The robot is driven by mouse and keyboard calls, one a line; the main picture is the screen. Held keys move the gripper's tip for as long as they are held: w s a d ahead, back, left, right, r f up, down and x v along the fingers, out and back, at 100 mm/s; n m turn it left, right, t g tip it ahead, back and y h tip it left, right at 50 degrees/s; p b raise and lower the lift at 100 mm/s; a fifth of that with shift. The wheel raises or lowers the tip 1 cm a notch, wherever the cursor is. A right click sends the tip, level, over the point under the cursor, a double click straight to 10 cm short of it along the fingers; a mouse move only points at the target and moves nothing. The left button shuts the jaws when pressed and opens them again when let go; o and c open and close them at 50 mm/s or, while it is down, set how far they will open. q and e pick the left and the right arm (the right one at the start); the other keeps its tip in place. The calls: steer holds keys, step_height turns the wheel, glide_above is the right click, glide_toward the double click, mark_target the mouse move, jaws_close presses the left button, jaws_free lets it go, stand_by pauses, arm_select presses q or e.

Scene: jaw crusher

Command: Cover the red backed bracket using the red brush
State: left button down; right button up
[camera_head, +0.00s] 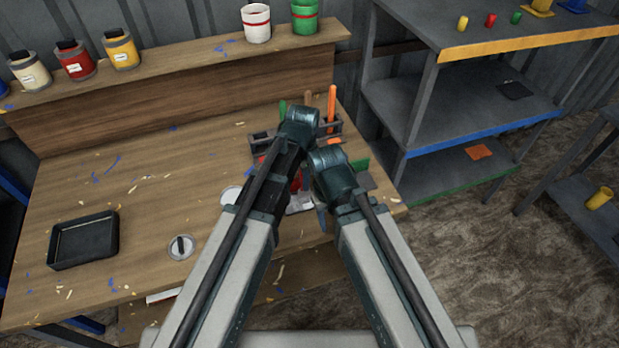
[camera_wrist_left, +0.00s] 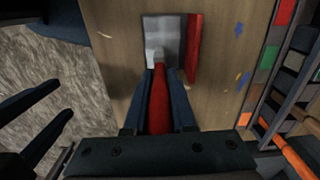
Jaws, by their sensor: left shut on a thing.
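The red brush (camera_wrist_left: 159,100) is gripped by its handle between the fingers of my left gripper (camera_wrist_left: 160,95) in the left wrist view. Its pale tip points at the grey metal face of the red backed bracket (camera_wrist_left: 172,32); I cannot tell whether they touch. The bracket's red back stands along its right side. In the head view my arms cover most of this spot, and only a grey part of the bracket (camera_head: 299,203) shows. My right gripper (camera_wrist_left: 35,115) shows as two dark, spread fingers at the left of the wrist view, with nothing between them.
A caddy (camera_head: 262,143) with green and orange handles stands behind my arms. A black tray (camera_head: 84,241) and a round lid (camera_head: 181,247) lie on the wooden bench at left. Paint cans (camera_head: 75,61) line the raised shelf. A shelving rack (camera_head: 455,100) stands at right.

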arm_select(q)
steer(key=shift+s+a, duration=0.1)
steer(key=shift+a, duration=0.1)
steer(key=shift+s+a, duration=0.2)
steer(key=shift+a, duration=0.6)
steer(key=shift+s+a, duration=0.2)
steer(key=shift+a, duration=0.55)
steer(key=shift+w+a, duration=0.2)
steer(key=shift+w, duration=0.55)
steer(key=shift+d, duration=0.1)
